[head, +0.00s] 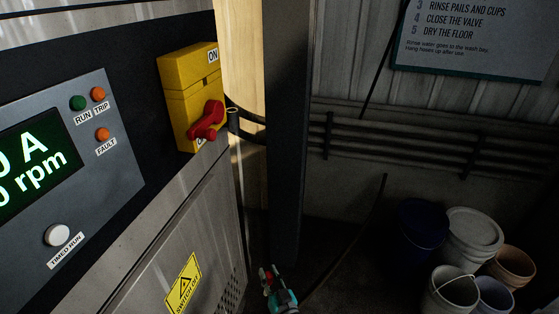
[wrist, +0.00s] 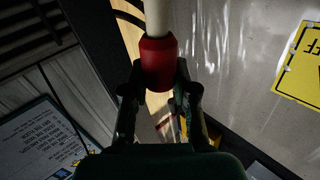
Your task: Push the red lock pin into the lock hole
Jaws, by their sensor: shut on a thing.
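My gripper (wrist: 158,84) is shut on the red lock pin (wrist: 157,62) in the wrist view. The pin has a red grip between the fingers and a pale shaft pointing away from my gripper. In the head view, my gripper (head: 270,281) is low at the bottom centre, with a small red part at its tip. The yellow switch box (head: 188,98) is well above it and to the left, on the cabinet side. Its red handle (head: 206,120) is turned at a slant. I cannot make out the lock hole.
The cabinet door (head: 170,225) bears a yellow warning label (head: 183,286). A dark post (head: 288,130) stands right of the cabinet, near my gripper. Several pails (head: 470,235) stand on the floor at the right. A sign (head: 475,38) hangs on the back wall.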

